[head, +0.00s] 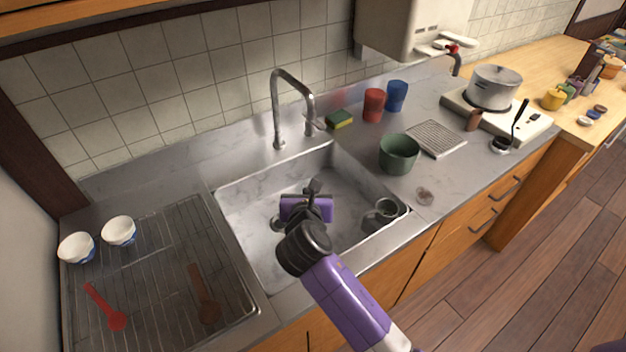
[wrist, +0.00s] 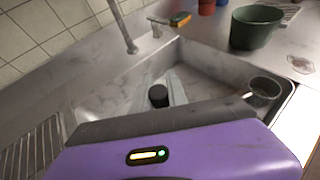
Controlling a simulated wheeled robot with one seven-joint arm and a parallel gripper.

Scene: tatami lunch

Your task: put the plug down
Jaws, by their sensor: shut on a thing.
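My gripper (head: 314,189) is over the sink basin (head: 250,190), with its purple body reaching in from the front. It is shut on the plug, a small dark round piece (wrist: 158,96) that shows beyond the gripper body in the wrist view. The plug is inside the outline of the basin. I cannot tell whether it touches the basin floor. The drain (head: 277,223) shows partly at the left of the gripper in the head view.
A strainer cup (head: 386,209) sits in the basin's right corner. The faucet (head: 277,108) rises behind the basin. A green pot (head: 399,153), red cup (head: 374,104), blue cup (head: 396,96) and sponge (head: 339,119) stand on the counter. A rack (head: 160,240) with two bowls lies left.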

